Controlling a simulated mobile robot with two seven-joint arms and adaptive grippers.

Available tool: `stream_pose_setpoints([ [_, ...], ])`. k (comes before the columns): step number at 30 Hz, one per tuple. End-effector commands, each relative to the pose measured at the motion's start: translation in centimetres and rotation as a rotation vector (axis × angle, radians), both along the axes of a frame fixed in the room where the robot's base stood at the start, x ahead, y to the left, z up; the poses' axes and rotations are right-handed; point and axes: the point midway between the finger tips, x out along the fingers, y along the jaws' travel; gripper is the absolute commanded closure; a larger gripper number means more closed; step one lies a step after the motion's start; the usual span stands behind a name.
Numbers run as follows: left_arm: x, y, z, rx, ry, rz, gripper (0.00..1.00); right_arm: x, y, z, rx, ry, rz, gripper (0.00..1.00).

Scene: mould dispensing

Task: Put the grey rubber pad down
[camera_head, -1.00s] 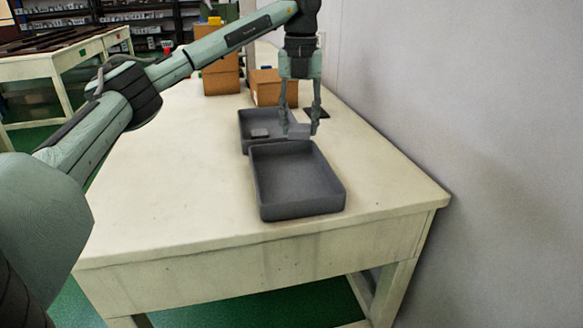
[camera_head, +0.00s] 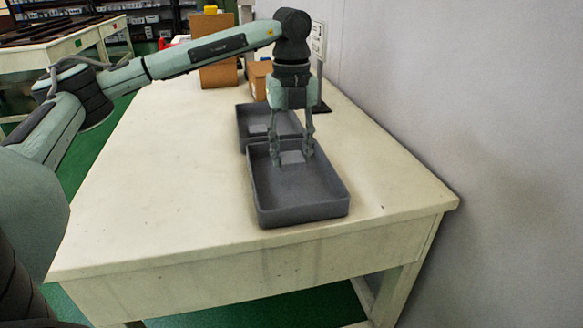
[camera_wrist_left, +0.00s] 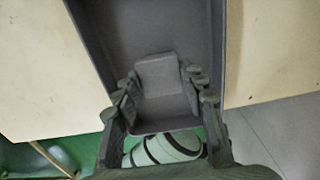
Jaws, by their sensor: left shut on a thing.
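The grey rubber pad (camera_head: 292,158) is a small grey block between the fingertips of my left gripper (camera_head: 293,157). The gripper points down and is shut on the pad, over the back part of the front grey tray (camera_head: 303,216). In the left wrist view the pad (camera_wrist_left: 160,77) sits between the two fingers of the left gripper (camera_wrist_left: 160,80), with the tray's dark floor around it. I cannot tell whether the pad touches the tray floor. My right gripper is not in view.
A second grey tray (camera_head: 243,121) stands right behind, with another small grey piece (camera_head: 258,128) in it. Cardboard boxes (camera_head: 218,72) stand at the back of the pale table (camera_head: 170,170). A grey wall (camera_head: 470,120) runs along the right. The table's left side is clear.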

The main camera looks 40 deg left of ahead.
Motion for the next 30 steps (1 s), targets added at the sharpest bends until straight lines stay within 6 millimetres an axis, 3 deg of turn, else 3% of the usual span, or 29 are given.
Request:
stream_pose_setpoints([
  [10, -0.2, -0.1, -3.9, 0.001, 0.001, 0.001, 0.88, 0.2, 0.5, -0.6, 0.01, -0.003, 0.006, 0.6],
  [23, -0.2, -0.2, -4.5, 0.0, 0.0, 0.0, 0.88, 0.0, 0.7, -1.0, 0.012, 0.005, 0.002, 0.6],
  [24, -0.2, -0.1, -4.5, 0.0, 0.0, 0.0, 0.56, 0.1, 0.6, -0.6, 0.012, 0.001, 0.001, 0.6],
  [28, -0.2, -0.1, -4.4, 0.0, 0.0, 0.0, 0.39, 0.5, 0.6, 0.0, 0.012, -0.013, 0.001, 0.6],
  [30, -0.2, -0.1, -4.4, 0.0, 0.0, 0.0, 0.39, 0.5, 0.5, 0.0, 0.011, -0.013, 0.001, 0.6],
])
